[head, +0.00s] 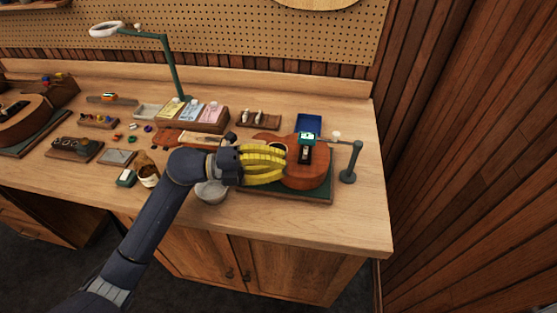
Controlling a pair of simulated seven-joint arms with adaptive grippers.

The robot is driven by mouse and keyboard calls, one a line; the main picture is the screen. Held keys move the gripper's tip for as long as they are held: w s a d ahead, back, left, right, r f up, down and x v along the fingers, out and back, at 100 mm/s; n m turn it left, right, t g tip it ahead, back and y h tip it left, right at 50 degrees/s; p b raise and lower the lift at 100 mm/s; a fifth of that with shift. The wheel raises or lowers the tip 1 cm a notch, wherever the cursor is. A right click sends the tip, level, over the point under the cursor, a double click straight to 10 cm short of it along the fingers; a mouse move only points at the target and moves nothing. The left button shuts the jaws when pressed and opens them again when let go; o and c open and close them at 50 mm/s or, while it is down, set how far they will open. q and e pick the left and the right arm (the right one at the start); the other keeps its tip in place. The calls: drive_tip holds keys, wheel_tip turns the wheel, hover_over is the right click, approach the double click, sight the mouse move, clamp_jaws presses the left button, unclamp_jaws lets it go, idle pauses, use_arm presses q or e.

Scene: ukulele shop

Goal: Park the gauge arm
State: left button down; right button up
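The gauge arm looks to be the dark green post (349,165) on a round base at the bench's right end. Its horizontal arm reaches left over the ukulele to a pale knob (336,135). A small teal-and-white device (307,138) shows over the bridge area; I cannot tell whether it joins the arm. The brown ukulele (309,175) lies on a green mat (318,195). My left gripper (285,163), with yellow fingers, is over the ukulele body, left of the device and apart from the post. Its finger opening is not clear. My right gripper is out of view.
A blue tray (308,121) is behind the ukulele. A grey bowl (211,192) is partly hidden by my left arm. A green magnifier lamp (172,70) and colored card packs (190,110) stand farther back. The bench's right front corner (365,230) is clear.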

sight(309, 136)
use_arm(q)
drive_tip(key=d, duration=0.2)
drive_tip(key=w+d, duration=0.1)
drive_tip(key=d, duration=0.2)
drive_tip(key=w+d, duration=0.1)
drive_tip(key=d, duration=0.1)
drive_tip(key=shift+d, duration=0.4)
drive_tip(key=shift+w+d, duration=0.2)
drive_tip(key=shift+w, duration=0.65)
drive_tip(key=shift+w+d, duration=0.2)
drive_tip(key=shift+w, duration=2.4)
drive_tip(key=s+a, duration=0.2)
drive_tip(key=s, duration=0.1)
drive_tip(key=shift+s+a, duration=0.15)
drive_tip(key=shift+a, duration=0.25)
drive_tip(key=w+a, duration=0.1)
drive_tip(key=a, duration=0.2)
drive_tip(key=w+a, duration=0.1)
drive_tip(key=a, duration=0.2)
drive_tip(key=w+a, duration=0.1)
drive_tip(key=a, duration=0.2)
drive_tip(key=shift+w, duration=0.25)
